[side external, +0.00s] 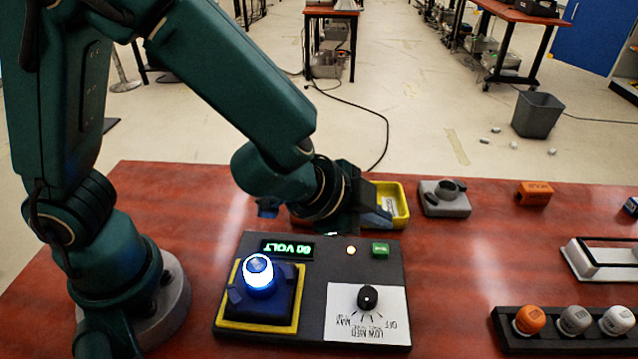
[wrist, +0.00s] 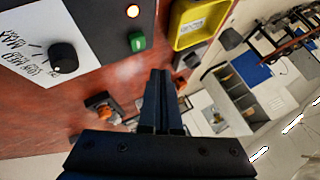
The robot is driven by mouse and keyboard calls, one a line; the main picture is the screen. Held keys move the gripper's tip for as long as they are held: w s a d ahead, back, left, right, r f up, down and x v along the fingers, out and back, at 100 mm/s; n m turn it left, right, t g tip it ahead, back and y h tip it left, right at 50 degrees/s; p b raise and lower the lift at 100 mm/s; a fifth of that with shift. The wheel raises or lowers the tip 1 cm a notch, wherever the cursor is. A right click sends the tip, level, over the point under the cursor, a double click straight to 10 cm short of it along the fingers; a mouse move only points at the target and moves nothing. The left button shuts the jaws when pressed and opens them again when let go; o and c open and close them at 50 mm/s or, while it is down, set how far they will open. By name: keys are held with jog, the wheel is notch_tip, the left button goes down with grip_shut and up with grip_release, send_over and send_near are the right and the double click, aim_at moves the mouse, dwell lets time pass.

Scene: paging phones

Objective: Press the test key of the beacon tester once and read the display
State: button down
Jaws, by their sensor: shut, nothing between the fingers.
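The black beacon tester (side external: 313,330) lies on the red table in the side view. A beacon (side external: 258,273) glows blue-white on its dark blue base in a yellow-edged bay. The display (side external: 287,249) shows green upside-down characters: VOLT and a two-digit number, perhaps 60 or 80. The green test key (side external: 380,249) sits at the tester's far right corner, beside a lit lamp (side external: 351,250). The key also shows in the wrist view (wrist: 137,41). My gripper (side external: 385,222) is shut and empty, near the key and apart from it. Its closed fingers (wrist: 160,75) show in the wrist view.
A black knob (side external: 368,297) stands on a white OFF/LOW/MED/MAX label. A yellow bin (side external: 403,205) lies just behind my gripper, a grey fixture (side external: 445,200) beside it. An orange block (side external: 534,193) and a rack (side external: 570,345) of caps stand right. Table between is clear.

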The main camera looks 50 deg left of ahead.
aim_at(386, 244)
jog(key=shift+f, duration=1.45)
jog(key=shift+f, duration=0.15)
dwell(1.0)
jog(key=shift+f, duration=0.3)
jog(key=shift+f, duration=0.45)
dwell(0.7)
jog(key=shift+r, duration=0.9)
jog(key=shift+r, duration=2.5)
